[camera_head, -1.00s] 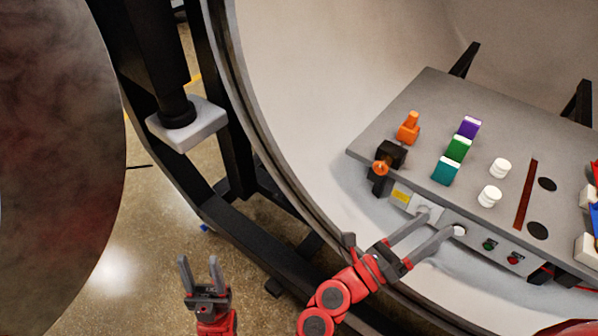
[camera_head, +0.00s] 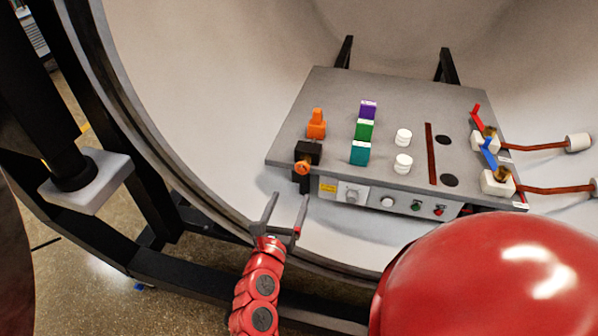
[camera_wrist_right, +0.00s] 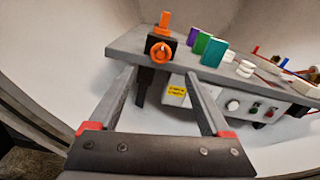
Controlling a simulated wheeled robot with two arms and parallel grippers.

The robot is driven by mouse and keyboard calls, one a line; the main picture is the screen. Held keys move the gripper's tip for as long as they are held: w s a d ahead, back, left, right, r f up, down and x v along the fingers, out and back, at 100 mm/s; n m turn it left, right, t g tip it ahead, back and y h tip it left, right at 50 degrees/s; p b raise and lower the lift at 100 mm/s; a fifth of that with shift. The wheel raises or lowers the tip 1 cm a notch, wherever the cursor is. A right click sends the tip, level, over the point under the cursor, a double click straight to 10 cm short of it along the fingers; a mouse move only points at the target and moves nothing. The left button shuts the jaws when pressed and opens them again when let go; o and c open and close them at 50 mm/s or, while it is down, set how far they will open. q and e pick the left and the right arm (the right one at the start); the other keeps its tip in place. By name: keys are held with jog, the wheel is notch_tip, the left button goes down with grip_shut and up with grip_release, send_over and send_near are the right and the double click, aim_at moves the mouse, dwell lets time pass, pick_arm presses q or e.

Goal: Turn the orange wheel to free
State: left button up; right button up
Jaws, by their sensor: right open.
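The orange wheel (camera_head: 302,167) sits on the front of a black block (camera_head: 312,151) at the left front corner of the grey panel (camera_head: 390,100). In the right wrist view, the wheel (camera_wrist_right: 161,52) faces me, just beyond and above the gap between my fingertips. My right gripper (camera_head: 290,197) is open and empty, below and slightly left of the wheel, apart from it. It also shows in the right wrist view (camera_wrist_right: 160,74), with its fingers spread. My left gripper is not in view.
An orange piece (camera_head: 317,125) stands behind the black block. Purple (camera_head: 368,109), green (camera_head: 364,129) and teal (camera_head: 359,152) blocks and white knobs stand to the right. The panel's front carries a knob (camera_head: 351,196) and buttons. The curved chamber rim (camera_head: 190,190) lies left.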

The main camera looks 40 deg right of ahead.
aim_at(302, 170)
jog(key=p+x, duration=0.2)
jog(key=x, duration=0.8)
jog(key=shift+s+d, duration=0.1)
grip_shut()
